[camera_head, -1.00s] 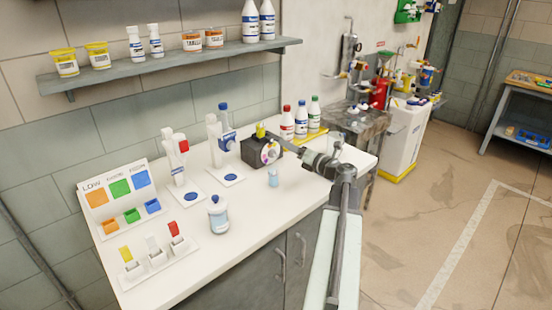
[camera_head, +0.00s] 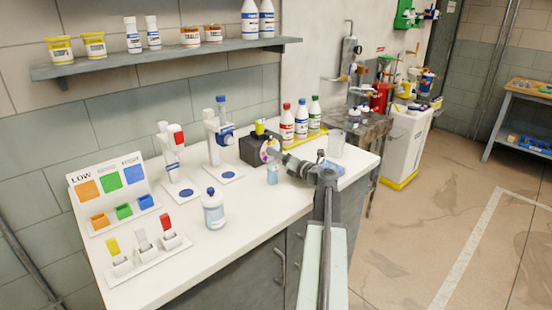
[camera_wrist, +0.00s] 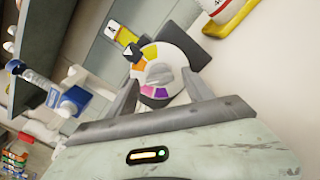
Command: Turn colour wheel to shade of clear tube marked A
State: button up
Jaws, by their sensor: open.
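The colour wheel (camera_head: 267,150) is on the front of a black box (camera_head: 250,151). In the wrist view the wheel (camera_wrist: 173,57) shows orange, yellow, pink and purple patches on a white disc with a grey centre knob (camera_wrist: 159,73). A black pointer (camera_wrist: 132,52) sits at its upper left edge. My gripper (camera_head: 279,154) is in front of the wheel. In the wrist view my gripper (camera_wrist: 160,80) is open, with a finger on either side of the knob; contact cannot be told. A yellow tube (camera_head: 259,127) stands in the box top. No letter A is readable.
A small clear bluish vial (camera_head: 272,175) stands just below my gripper. Two stands (camera_head: 219,140) are left of the box. Red, blue and green capped bottles (camera_head: 301,120) stand behind right. A blue-capped bottle (camera_head: 213,210) is nearer the counter's front.

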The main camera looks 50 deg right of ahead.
jog(key=c, duration=1.2)
jog(key=shift+a+f, duration=0.1)
jog(key=shift+a, duration=0.1)
grip_shut()
jog(key=shift+d, duration=0.15)
jog(key=shift+n, duration=0.5)
jog(key=shift+d+n, duration=0.1)
jog(key=shift+n, duration=2.2)
jog(key=o, duration=1.2)
grip_release()
